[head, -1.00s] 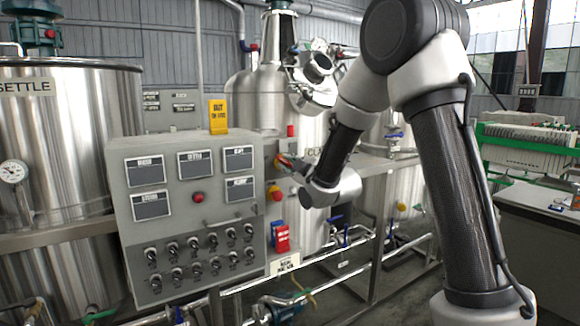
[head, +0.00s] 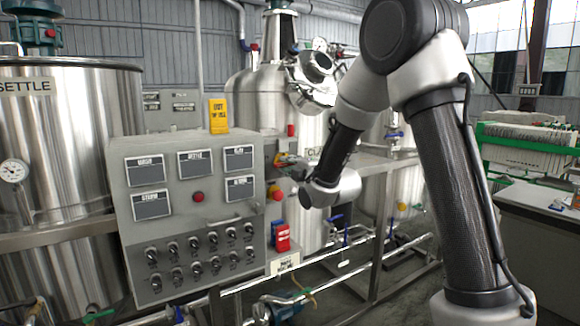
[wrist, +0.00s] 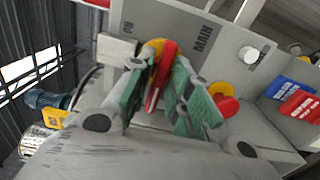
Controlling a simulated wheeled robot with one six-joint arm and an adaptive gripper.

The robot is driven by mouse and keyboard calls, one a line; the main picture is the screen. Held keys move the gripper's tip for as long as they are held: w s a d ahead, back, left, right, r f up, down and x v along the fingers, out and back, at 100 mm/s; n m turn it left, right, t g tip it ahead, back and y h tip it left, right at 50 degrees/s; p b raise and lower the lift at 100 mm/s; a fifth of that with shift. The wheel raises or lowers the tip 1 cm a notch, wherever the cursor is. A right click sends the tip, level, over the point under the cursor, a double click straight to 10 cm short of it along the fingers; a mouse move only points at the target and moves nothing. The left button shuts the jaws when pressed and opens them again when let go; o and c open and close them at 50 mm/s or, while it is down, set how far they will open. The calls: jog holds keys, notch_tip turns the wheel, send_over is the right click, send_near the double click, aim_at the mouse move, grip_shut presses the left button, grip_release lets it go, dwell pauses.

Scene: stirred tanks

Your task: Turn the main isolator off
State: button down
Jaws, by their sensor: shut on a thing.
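The main isolator has a red handle (wrist: 164,72) on a yellow base (wrist: 154,46), with a "MAIN" label beside it in the wrist view. My gripper (wrist: 160,82) is shut on the red handle, with one green-padded finger on each side of it. In the head view the isolator (head: 278,158) is small on the right side of the grey control panel, partly hidden by my gripper (head: 287,165). The exact angle of the handle is hard to tell.
Below the isolator is a red button on yellow (head: 276,193), also in the wrist view (wrist: 224,101). Red and blue tags (head: 282,237) hang lower down. The grey panel (head: 183,218) carries several knobs. Steel tanks and pipes stand close behind.

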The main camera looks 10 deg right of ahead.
jog(key=shift+f, duration=0.1)
dwell(0.3)
jog(key=c, duration=1.5)
grip_release()
jog(key=v, duration=0.7)
jog(key=shift+s, duration=0.3)
